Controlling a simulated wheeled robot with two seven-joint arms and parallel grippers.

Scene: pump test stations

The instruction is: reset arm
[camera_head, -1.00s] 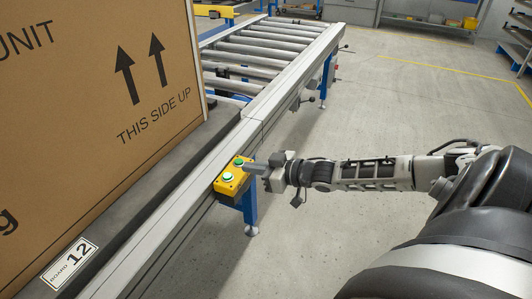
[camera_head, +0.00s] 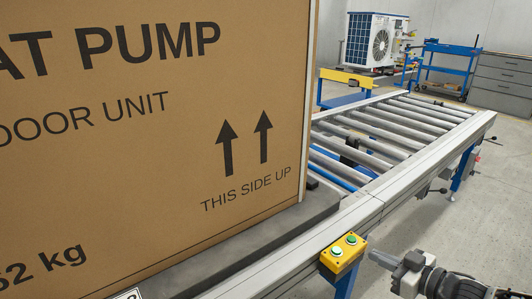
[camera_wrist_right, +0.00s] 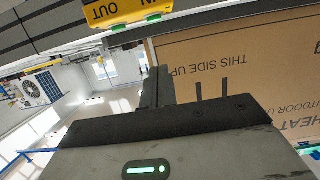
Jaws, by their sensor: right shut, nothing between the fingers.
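My right gripper (camera_head: 374,257) is at the lower right of the head view, its fingers shut with nothing between them. The fingertips point at a yellow button box (camera_head: 343,254) on the conveyor's side rail and are just to the right of it, apart from it. The box has two round green buttons. In the right wrist view the box (camera_wrist_right: 108,14) shows at the top, with the words IN and OUT, and the dark shut fingers (camera_wrist_right: 157,75) are below it. My left gripper is in neither view.
A large cardboard heat pump box (camera_head: 130,130) stands on a dark board (camera_head: 250,244) at left. A roller conveyor (camera_head: 400,130) runs to the back right. An outdoor unit (camera_head: 377,40) and a blue cart (camera_head: 447,68) stand behind. Floor right of the conveyor is clear.

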